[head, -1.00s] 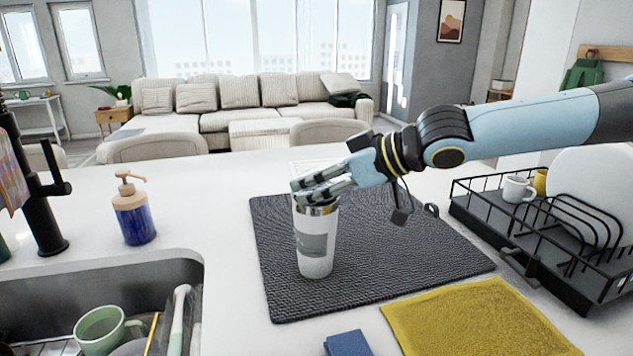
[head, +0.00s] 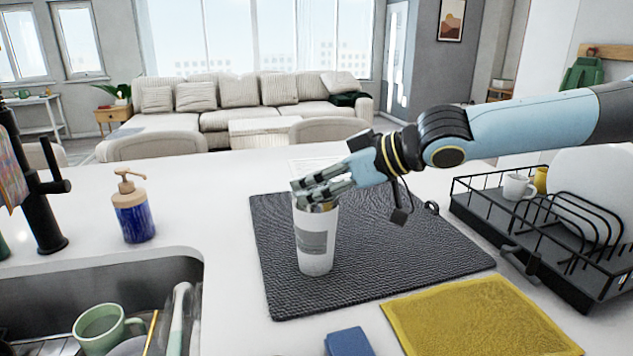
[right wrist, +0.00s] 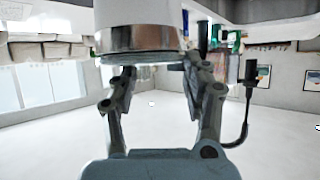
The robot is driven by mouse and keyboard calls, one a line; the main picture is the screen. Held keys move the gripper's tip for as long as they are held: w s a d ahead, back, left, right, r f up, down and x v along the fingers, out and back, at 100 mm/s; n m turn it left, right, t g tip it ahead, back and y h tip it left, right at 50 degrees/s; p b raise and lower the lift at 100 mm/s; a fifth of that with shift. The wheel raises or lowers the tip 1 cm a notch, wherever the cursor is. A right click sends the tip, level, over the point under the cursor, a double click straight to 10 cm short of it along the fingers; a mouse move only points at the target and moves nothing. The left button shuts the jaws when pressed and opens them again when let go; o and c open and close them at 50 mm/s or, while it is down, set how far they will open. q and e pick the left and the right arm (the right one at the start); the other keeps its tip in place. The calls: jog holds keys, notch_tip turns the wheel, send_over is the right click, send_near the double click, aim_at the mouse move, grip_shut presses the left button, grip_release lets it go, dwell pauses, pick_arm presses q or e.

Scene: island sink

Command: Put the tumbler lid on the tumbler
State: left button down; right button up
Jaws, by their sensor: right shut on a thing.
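The white tumbler (head: 314,255) with a grey label stands upright on the dark woven mat. Its steel rim (right wrist: 140,38) shows in the right wrist view, below the white body in that picture. My right gripper (head: 313,195) is at the tumbler's mouth, its fingers reaching in from the right. In the right wrist view, the gripper (right wrist: 165,85) has its fingertips close to the rim, partly hidden behind the tumbler. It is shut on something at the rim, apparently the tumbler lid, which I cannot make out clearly. My left gripper is out of view.
The dark mat (head: 400,265) has free room right of the tumbler. A black dish rack (head: 480,205) with mugs and plates stands at right. A yellow cloth (head: 480,320) and a blue item (head: 348,342) lie in front. A soap dispenser (head: 132,210) and sink are at left.

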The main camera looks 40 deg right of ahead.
jog(key=shift+f, duration=0.1)
dwell(0.3)
jog(key=o, duration=1.1)
